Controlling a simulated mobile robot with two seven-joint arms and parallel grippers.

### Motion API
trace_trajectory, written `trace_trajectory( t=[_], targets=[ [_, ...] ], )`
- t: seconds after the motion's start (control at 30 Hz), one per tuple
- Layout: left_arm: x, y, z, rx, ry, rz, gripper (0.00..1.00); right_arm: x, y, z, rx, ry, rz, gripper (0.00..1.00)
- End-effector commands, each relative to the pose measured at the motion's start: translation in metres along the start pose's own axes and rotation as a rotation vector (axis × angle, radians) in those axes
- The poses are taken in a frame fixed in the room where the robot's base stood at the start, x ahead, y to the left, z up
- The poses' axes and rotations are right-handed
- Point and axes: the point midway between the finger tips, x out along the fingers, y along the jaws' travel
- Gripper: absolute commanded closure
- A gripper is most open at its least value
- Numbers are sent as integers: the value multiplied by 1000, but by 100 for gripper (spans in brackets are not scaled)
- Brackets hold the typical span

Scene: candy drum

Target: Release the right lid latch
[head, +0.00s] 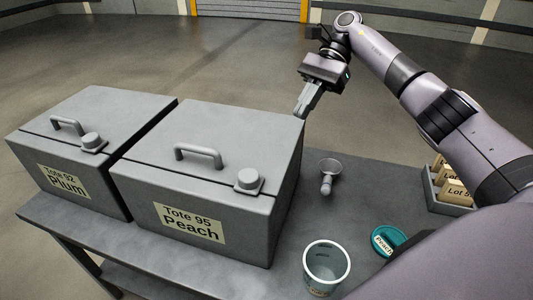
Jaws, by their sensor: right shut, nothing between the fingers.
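Two grey lidded totes stand side by side on the table. The right one, Tote 95 Peach (175,240), has a shut lid with a handle (199,151) and a round knob-like latch (249,178) near its front right corner. The left one, Tote 92 Plum (95,190), has a shut lid with a similar handle (66,121) and knob (92,141). My right gripper (300,113) is shut and empty, pointing down by the back right corner of the Peach tote, apart from the knob. I cannot tell whether it touches the tote. My left gripper is out of view.
A grey tray (447,203) with Lot-labelled items is at the right, partly behind my right arm.

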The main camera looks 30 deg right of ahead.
Motion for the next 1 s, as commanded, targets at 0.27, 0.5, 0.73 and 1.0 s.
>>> trace_trajectory(
  t=[0.27, 0.5, 0.73, 1.0],
  targets=[
    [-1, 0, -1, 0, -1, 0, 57, 22, 0, 0, 0, 0, 4, 100],
    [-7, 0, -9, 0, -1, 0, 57, 62, 1, 1, 2, 0, 5, 100],
    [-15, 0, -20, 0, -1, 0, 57, 104, 1, 7, -2, -2, 4, 100],
    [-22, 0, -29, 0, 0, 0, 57, 126, 1, 25, -1, 0, 1, 100]
  ],
)
